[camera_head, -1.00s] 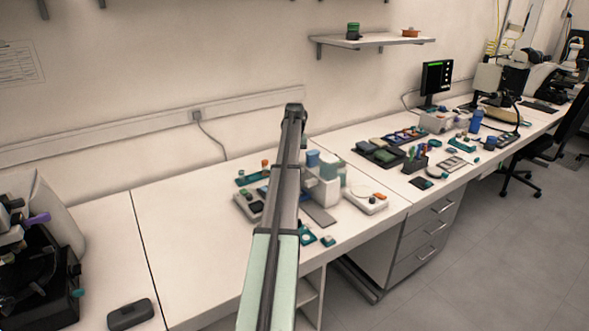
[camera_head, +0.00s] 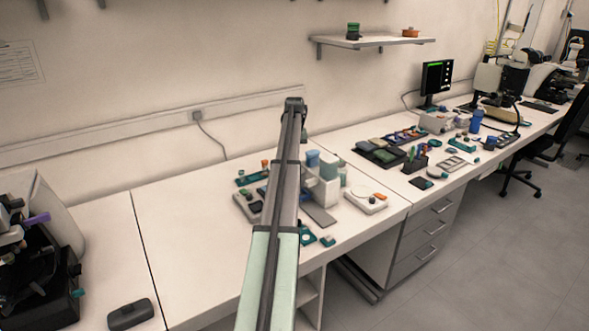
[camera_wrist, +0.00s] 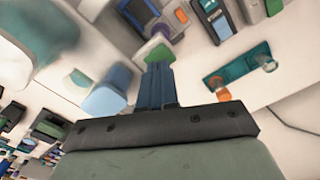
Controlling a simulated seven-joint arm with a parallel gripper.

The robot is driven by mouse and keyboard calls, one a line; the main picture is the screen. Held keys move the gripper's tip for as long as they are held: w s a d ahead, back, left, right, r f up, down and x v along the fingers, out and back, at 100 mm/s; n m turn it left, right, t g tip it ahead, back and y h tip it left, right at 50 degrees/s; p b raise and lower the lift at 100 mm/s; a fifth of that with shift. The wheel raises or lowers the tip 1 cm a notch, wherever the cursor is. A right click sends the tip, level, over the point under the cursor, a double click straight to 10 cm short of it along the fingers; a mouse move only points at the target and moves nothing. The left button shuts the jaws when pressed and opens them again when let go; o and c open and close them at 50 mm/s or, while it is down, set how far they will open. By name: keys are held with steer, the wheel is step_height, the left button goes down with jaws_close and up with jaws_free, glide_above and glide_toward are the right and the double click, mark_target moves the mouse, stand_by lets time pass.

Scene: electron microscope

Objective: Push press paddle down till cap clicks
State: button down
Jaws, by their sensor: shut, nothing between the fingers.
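In the head view a white block-shaped device (camera_head: 325,190) with a blue round top (camera_head: 312,158) stands just right of my arm, and a grey flat plate (camera_head: 319,214) lies at its foot. I take this to be the press, but I cannot make out which part is the paddle or the cap. My gripper is hidden behind my arm there. In the wrist view my gripper (camera_wrist: 158,66) is shut, its dark blue fingers together and empty. A green piece (camera_wrist: 160,52) shows just beyond the fingertips; contact cannot be told. A pale blue-and-white part (camera_wrist: 106,98) is left of the fingers.
A teal holder with an orange piece (camera_wrist: 222,94) lies right of the fingers in the wrist view. A white device with an orange top part (camera_head: 368,200) is right of the press. Small teal pieces (camera_head: 327,240) lie near the front edge.

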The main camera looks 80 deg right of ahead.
steer(key=shift+r, duration=2.3)
